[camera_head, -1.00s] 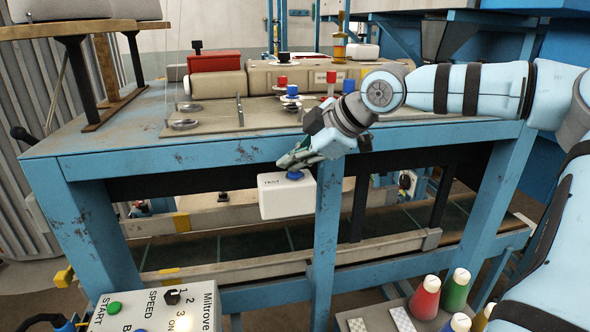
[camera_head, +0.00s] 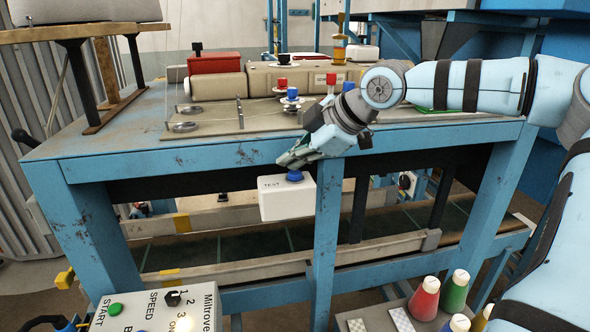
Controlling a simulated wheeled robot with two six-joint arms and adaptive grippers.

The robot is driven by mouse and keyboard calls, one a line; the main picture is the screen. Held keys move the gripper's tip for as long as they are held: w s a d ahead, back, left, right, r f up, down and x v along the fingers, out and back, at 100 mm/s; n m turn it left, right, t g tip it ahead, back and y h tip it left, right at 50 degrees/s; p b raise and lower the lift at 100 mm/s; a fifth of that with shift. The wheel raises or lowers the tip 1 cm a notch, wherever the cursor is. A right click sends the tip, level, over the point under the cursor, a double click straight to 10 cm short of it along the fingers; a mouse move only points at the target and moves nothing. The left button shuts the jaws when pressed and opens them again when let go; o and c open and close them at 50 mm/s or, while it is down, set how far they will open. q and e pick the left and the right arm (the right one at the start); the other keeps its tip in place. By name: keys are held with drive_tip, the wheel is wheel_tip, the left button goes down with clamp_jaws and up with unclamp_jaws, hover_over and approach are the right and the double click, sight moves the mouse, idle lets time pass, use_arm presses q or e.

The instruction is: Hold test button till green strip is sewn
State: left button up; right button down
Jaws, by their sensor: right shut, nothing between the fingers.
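The white box marked TEST (camera_head: 287,199) hangs below the front edge of the blue table. Its blue test button (camera_head: 295,177) is on top and shows clearly. My right gripper (camera_head: 285,163) is shut and empty, just above the button. A small gap seems to show between the fingertips and the button. A bit of green strip (camera_head: 424,109) shows on the table top under my right forearm, which hides most of it. My left gripper is out of view.
The blue table (camera_head: 190,157) carries sewing gear with red and blue knobs. A control panel (camera_head: 150,315) with a green START button is at the lower left. Several colored thread cones, one red (camera_head: 425,300), stand at the lower right. A conveyor runs under the table.

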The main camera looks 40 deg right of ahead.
sight(293, 174)
drive_tip(key=shift+r, duration=0.45)
drive_tip(key=shift+d+r, duration=0.1)
drive_tip(key=shift+r, duration=2.4)
